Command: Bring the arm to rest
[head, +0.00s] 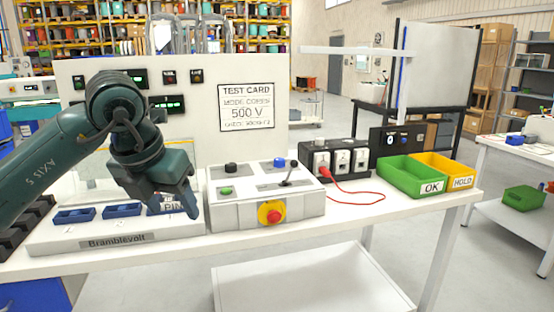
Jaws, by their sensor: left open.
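My left arm comes in from the left in the head view, dark green. My left gripper (191,203) is open and points down over the right end of the white fixture base marked Bramblevolt (150,236). It partly covers the PIN label (172,206) and stands just left of the grey control box (265,210). I see nothing held between its fingers. Whether the fingertips touch the base I cannot tell. My right gripper is not in view.
The control box carries a lever (289,174) and a red stop button on yellow (271,213). Behind stands a white panel with a test card (247,107). To the right are a socket block (338,158) with a red cable (352,193), a green OK tray (412,177) and a yellow HOLD tray (462,171).

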